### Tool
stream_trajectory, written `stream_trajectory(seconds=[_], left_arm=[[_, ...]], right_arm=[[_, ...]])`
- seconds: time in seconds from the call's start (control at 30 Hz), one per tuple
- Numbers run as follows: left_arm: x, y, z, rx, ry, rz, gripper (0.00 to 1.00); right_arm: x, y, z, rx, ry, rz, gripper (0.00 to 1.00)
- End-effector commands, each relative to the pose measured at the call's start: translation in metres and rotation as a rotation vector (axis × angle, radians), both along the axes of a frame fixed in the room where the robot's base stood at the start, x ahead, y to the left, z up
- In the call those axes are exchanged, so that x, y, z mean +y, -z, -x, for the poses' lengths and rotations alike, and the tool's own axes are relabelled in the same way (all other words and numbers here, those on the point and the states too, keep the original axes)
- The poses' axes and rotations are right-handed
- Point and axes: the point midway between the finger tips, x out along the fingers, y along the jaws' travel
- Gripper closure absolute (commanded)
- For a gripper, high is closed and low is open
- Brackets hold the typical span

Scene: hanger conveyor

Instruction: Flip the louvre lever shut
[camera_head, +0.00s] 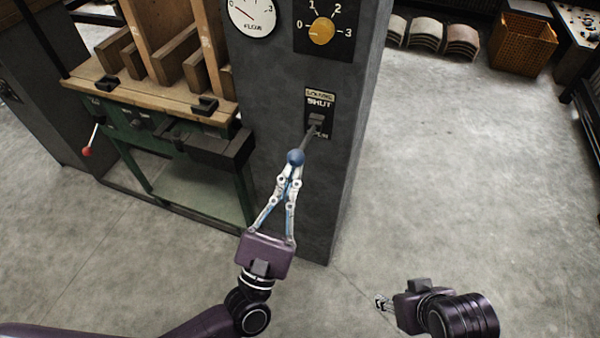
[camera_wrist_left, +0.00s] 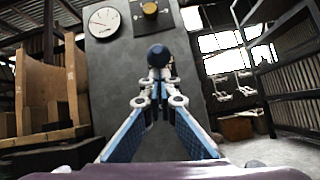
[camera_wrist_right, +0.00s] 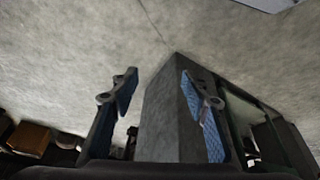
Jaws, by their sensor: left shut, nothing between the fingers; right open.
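The louvre lever (camera_head: 308,138) has a grey shaft and a blue ball knob (camera_head: 296,157). It juts out and slants down from its plate on the grey pillar, the word SHUT above it and a partly covered label below. My left gripper (camera_head: 291,172) is shut and empty, its fingertips right at the underside of the knob; I cannot tell if they touch. In the left wrist view the knob (camera_wrist_left: 158,56) is just beyond the closed fingertips (camera_wrist_left: 159,82). My right gripper (camera_head: 381,303) is open and empty, low and away from the pillar; its spread fingers show in the right wrist view (camera_wrist_right: 158,88).
The pillar (camera_head: 265,100) also carries a flow gauge (camera_head: 252,14) and a yellow dial knob (camera_head: 321,31). A green workbench (camera_head: 170,125) with wooden pieces stands left of it. An orange crate (camera_head: 523,45) is at the far right.

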Motion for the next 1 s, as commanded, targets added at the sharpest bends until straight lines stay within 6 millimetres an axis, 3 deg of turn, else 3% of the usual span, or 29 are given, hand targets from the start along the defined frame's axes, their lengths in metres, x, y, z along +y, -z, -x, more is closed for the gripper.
stream_trajectory(seconds=[0.03, 0.07, 0.3, 0.67, 1.0], left_arm=[[0.0, -0.006, 0.001, 0.009, -0.001, -0.001, 1.0], [0.0, -0.006, 0.001, 0.015, -0.001, -0.004, 1.0], [0.001, -0.012, 0.001, 0.061, -0.001, -0.019, 1.0], [0.001, -0.02, 0.002, 0.131, -0.001, -0.043, 1.0], [0.001, -0.029, 0.002, 0.202, -0.001, -0.065, 1.0]], right_arm=[[-0.005, -0.001, 0.018, 0.069, 0.005, 0.014, 0.57], [-0.006, -0.002, 0.023, 0.087, 0.007, 0.018, 0.57], [-0.005, -0.018, 0.019, 0.074, 0.005, 0.015, 0.57], [-0.002, 0.056, 0.005, 0.116, 0.001, 0.016, 0.57], [-0.001, 0.123, 0.012, 0.15, -0.006, 0.018, 0.57]])
